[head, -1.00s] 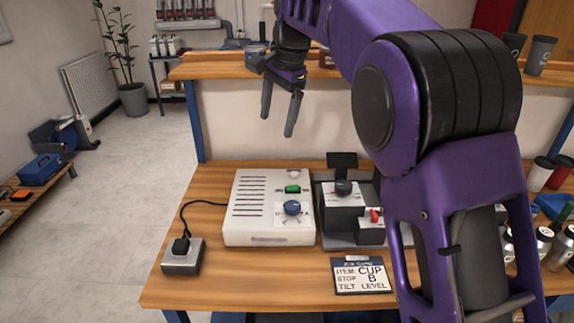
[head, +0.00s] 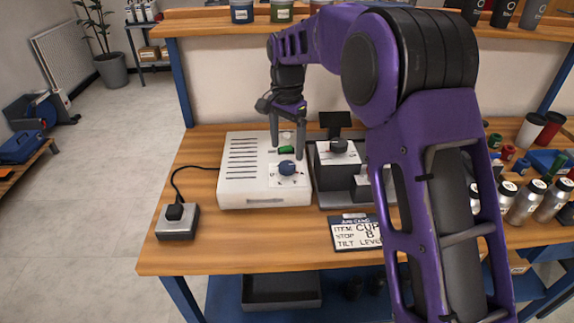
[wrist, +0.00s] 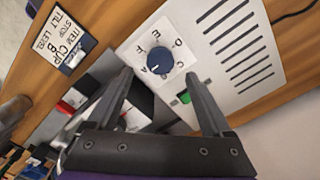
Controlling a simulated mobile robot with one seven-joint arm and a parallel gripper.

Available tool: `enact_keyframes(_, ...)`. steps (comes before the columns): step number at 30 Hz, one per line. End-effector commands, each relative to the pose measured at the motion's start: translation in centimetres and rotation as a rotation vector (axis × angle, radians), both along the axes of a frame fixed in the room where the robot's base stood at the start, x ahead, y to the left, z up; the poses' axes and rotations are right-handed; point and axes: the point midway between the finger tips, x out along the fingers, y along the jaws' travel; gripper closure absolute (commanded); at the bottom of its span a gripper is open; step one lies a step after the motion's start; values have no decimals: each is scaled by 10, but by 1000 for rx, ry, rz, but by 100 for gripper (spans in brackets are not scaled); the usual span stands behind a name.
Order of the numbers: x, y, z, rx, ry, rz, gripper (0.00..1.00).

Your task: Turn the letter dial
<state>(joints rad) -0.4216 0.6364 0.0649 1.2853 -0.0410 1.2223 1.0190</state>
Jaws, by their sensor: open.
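The letter dial is a round blue knob (head: 287,167) on a white plate with letters around it, on top of the white control box (head: 250,188). My gripper (head: 288,146) is open and points down above the box, just behind the dial in the head view. In the wrist view its two fingertips (wrist: 158,72) lie either side of the dial, with nothing between them. I cannot tell the exact height gap.
A green switch (head: 286,149) sits behind the dial. A grey marker unit with a black knob (head: 339,146) stands right of the box. A card (head: 356,232) reads CUP, B, LEVEL. A grey plug box (head: 177,221) is at left. Bottles and cups crowd the right.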

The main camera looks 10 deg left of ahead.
Motion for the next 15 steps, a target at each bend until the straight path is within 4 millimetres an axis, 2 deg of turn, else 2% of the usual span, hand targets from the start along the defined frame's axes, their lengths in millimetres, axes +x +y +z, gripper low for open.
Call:
enact_keyframes(1,0,0,-13,-1,2,0,16)
enact_keyframes(6,0,0,-40,0,1,-1,16)
enact_keyframes(10,0,0,-52,0,0,-1,16)
enact_keyframes(15,0,0,-57,0,-1,-1,16)
